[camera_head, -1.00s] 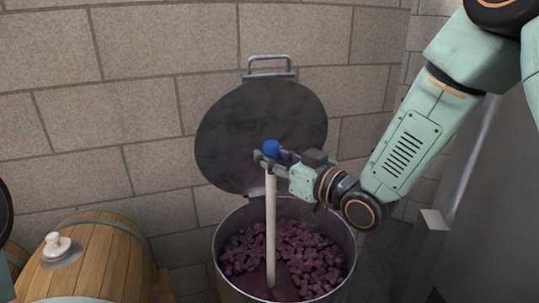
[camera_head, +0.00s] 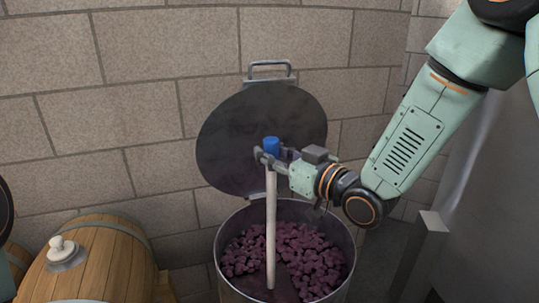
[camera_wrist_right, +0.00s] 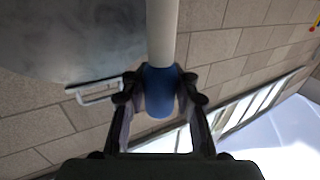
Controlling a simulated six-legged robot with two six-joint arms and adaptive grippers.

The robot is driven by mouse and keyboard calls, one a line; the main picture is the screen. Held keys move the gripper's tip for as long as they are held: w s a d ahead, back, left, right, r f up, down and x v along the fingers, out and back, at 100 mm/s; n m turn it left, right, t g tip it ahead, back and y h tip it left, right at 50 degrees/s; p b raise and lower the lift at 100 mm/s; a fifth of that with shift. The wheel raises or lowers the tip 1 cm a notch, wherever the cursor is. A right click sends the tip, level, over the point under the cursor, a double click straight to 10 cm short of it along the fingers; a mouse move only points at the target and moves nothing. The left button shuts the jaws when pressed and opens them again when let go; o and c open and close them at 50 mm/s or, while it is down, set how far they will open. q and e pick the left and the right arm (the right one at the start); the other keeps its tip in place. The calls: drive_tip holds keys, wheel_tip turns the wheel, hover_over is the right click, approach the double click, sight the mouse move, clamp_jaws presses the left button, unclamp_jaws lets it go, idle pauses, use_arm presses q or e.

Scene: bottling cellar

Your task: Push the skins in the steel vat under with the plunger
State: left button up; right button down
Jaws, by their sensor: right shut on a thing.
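The steel vat (camera_head: 232,291) stands open at the bottom middle of the head view, with dark purple skins (camera_head: 300,252) inside it. The plunger (camera_head: 271,220) stands nearly upright in the vat, with a pale shaft and a blue top. Its lower end is down among the skins and hidden. My right gripper (camera_head: 268,157) is shut on the plunger near the blue top, above the vat. In the right wrist view the blue part (camera_wrist_right: 160,92) sits between the two fingers. My left gripper does not show.
The vat's round lid (camera_head: 235,140) stands raised behind it against the block wall (camera_head: 150,60). A wooden barrel (camera_head: 105,260) with a white bung (camera_head: 61,247) is at the left. A grey post (camera_head: 425,245) stands at the right.

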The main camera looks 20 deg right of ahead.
drive_tip(key=shift+r+p, duration=3.8)
drive_tip(key=shift+r, duration=1.1)
